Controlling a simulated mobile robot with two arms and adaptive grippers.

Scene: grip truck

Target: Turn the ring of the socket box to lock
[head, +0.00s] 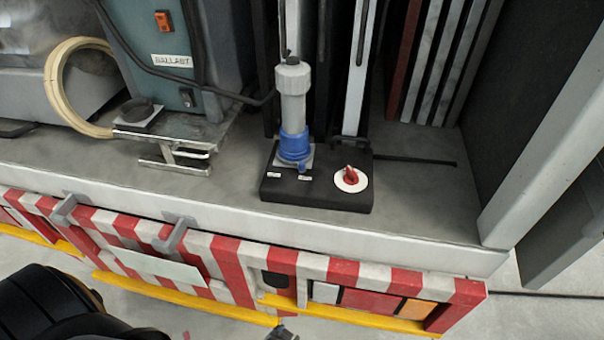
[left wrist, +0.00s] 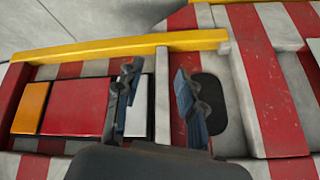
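The black socket box (head: 315,190) sits on the grey truck bed near its front edge, in the head view. A blue ring (head: 294,146) surrounds the base of an upright grey plug (head: 292,95) standing in the box. A red rotary switch (head: 350,177) on a white disc is at the box's right. My left gripper (left wrist: 157,82) is open and empty in the left wrist view, in front of the striped truck side. My right gripper is not in view.
The red-and-white tailgate (head: 230,265) with yellow edging lies below the bed, with two grey brackets. A teal ballast unit (head: 180,55), a coiled hose (head: 58,95) and a metal bracket (head: 178,155) are left of the box. White uprights stand behind it; the bed right of it is mostly clear.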

